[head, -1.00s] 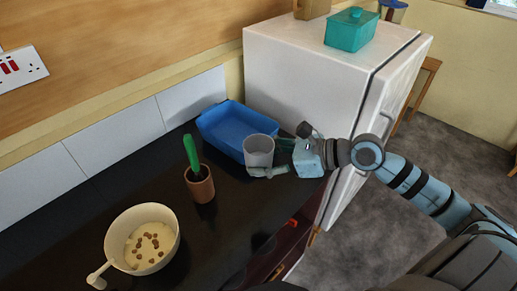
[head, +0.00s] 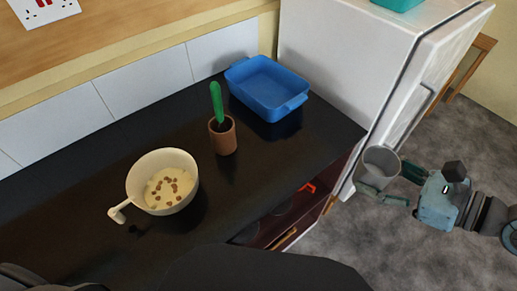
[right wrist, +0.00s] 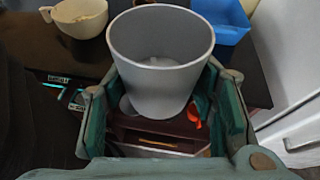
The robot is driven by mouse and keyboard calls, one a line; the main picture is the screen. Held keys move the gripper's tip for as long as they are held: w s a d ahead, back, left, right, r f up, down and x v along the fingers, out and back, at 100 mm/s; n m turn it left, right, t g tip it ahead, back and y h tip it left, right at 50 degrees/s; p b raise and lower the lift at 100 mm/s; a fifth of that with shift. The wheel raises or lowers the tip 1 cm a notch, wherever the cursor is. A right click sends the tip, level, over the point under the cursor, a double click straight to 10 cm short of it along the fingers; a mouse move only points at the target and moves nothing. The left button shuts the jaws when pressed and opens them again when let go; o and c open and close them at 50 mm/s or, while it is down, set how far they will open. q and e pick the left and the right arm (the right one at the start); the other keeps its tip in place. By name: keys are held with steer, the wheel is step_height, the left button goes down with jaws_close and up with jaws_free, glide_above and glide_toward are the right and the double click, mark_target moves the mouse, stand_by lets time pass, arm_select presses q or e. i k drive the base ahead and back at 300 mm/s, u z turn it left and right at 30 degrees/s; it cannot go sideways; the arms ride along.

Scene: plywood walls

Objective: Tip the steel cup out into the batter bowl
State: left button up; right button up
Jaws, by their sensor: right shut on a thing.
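The steel cup (head: 377,168) is a plain grey tapered cup, upright with its mouth up. My right gripper (head: 385,185) is shut on it and holds it off the counter's right end, in front of the fridge. In the right wrist view the cup (right wrist: 160,70) sits between both fingers; its inside looks bare grey with a paler patch at the bottom. The batter bowl (head: 137,183) is cream with a side handle and stands on the counter at left, holding pale batter with several brown bits. It also shows in the right wrist view (right wrist: 85,28). My left gripper is out of view.
A brown pot (head: 224,140) with a green-handled tool stands right of the bowl. A blue tray (head: 290,108) lies at the counter's back right. The white fridge (head: 330,60) stands behind. The dark counter (head: 75,215) is clear around the bowl.

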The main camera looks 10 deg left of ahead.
mark_target(163, 182)
steer(key=z, duration=0.5)
steer(key=k, duration=1)
steer(key=u, duration=1.8)
steer(key=i, duration=0.5)
